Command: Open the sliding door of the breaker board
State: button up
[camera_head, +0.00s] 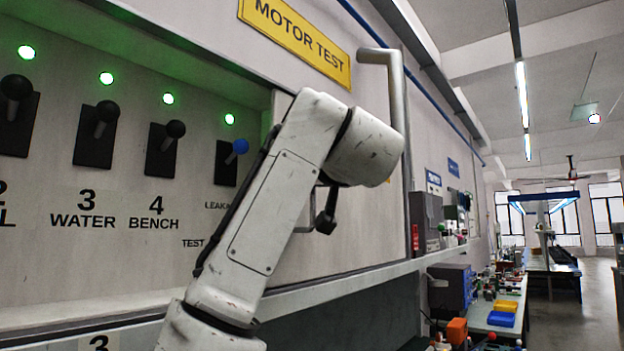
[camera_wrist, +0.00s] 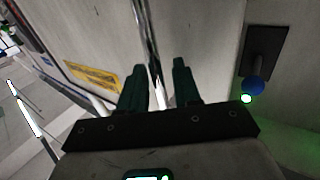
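In the head view, the breaker board (camera_head: 125,235) has an open recess with several black levers and one blue-knobbed lever (camera_head: 237,148). A pale panel (camera_head: 350,235) stands right of the recess, partly hidden behind my arm. A tall grey bar handle (camera_head: 397,105) stands out from the wall near the panel's right edge. My gripper (camera_head: 326,208) is mostly hidden by my wrist. In the wrist view my gripper (camera_wrist: 159,78) is open, its dark fingers apart. A thin metallic strip (camera_wrist: 146,35) shows beyond the gap; I cannot tell whether either finger touches it.
A yellow MOTOR TEST sign (camera_head: 297,38) is above the panel. A ledge (camera_head: 330,287) runs below the board. At right, a workbench (camera_head: 490,318) holds yellow and blue bins. The aisle floor (camera_head: 590,300) looks clear.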

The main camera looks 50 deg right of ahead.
jog(key=b+v, duration=0.3)
jog(key=v, duration=0.7)
jog(key=shift+s+a, duration=0.2)
jog(key=shift+s, duration=0.1)
